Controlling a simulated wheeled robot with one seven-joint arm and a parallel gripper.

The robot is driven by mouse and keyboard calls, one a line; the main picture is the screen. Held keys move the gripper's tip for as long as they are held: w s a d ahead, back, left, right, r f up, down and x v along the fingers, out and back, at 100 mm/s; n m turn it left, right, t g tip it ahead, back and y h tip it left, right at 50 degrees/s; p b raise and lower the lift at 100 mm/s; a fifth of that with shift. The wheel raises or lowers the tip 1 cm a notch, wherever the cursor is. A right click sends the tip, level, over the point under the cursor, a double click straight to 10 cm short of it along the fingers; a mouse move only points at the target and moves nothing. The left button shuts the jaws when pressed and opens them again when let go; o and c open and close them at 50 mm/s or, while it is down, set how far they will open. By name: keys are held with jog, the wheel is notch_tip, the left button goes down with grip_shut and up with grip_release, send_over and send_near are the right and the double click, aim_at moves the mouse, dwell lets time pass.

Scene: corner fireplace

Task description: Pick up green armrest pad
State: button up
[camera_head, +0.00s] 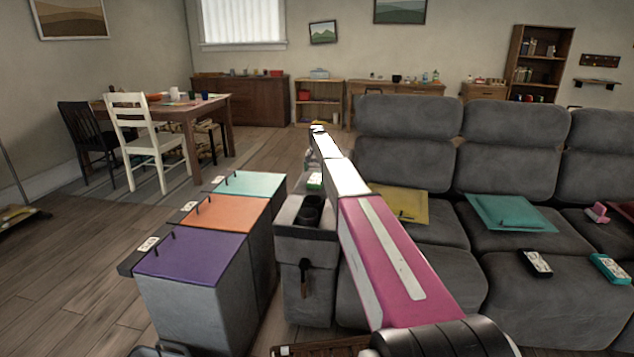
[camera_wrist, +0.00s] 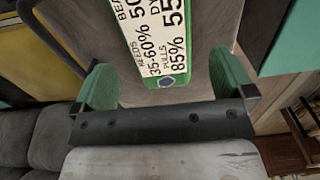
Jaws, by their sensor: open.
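The green armrest pad (camera_head: 315,181) lies on the grey sofa's left armrest, behind the cup holders, and is partly hidden by my arm in the head view. In the wrist view, a green-edged pad with a white printed label (camera_wrist: 150,35) lies below my gripper; I take it to be the same pad. My gripper (camera_wrist: 162,62) is open, with one green-faced finger on each side of the pad's near end. Clear gaps show between the pad and both fingers. Whether the fingertips reach down to the pad's height I cannot tell.
Bins with purple (camera_head: 192,255), orange (camera_head: 225,213) and teal (camera_head: 251,184) lids stand left of the armrest. Cup holders (camera_head: 308,213) sit in front of the pad. Open floor lies left.

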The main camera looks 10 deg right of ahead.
aim_at(317, 177)
notch_tip(317, 177, down, 5)
jog(key=shift+s+f, duration=0.1)
jog(key=c, duration=0.9)
